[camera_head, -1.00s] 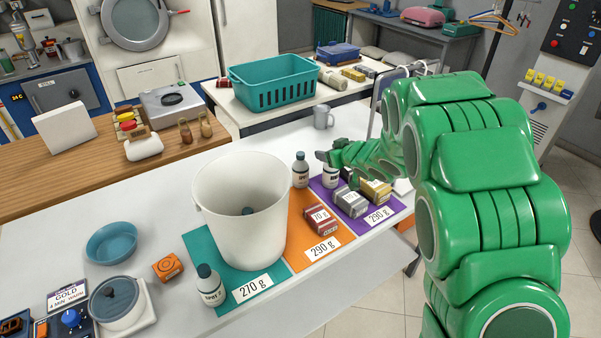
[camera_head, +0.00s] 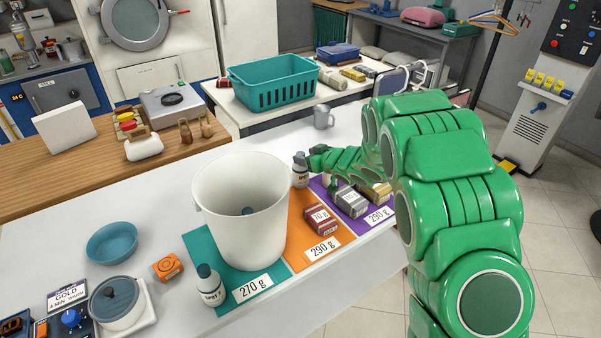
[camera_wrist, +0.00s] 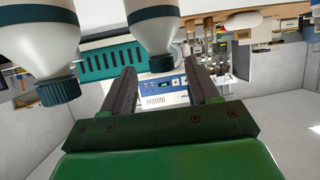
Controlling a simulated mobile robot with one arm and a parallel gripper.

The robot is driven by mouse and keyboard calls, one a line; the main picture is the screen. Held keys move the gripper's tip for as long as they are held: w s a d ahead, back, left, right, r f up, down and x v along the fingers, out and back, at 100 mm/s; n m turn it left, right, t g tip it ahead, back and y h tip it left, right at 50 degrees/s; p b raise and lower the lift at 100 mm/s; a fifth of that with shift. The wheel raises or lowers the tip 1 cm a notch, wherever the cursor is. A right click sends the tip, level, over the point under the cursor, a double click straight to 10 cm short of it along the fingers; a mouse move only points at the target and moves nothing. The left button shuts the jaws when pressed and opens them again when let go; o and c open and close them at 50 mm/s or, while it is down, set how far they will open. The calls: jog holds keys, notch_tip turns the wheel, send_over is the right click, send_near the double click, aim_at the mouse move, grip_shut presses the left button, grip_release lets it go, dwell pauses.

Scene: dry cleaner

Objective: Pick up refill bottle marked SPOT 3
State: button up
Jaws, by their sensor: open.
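A white refill bottle with a dark cap (camera_head: 300,174) stands upright at the far end of the orange mat. A second bottle on the purple mat (camera_head: 330,182) is mostly hidden behind my gripper. A third bottle (camera_head: 209,287) stands on the teal mat; its label starts with SPOT. I cannot read the numbers. My gripper (camera_head: 313,161) is open and reaches in from the right beside the orange-mat bottle. In the wrist view, which looks upside down, one bottle (camera_wrist: 155,25) appears between the fingers (camera_wrist: 160,70); another bottle (camera_wrist: 45,45) is outside them. I see no contact.
A white bucket (camera_head: 240,205) stands left of the orange mat. A red box (camera_head: 320,218), a grey box (camera_head: 351,202) and a yellow box (camera_head: 377,192) lie on the mats close to my arm. A grey mug (camera_head: 323,117) stands behind. A teal basket (camera_head: 272,82) is farther back.

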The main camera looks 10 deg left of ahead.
aim_at(300, 153)
jog(key=shift+x, duration=1.9)
jog(key=shift+s+f, duration=0.1)
grip_shut()
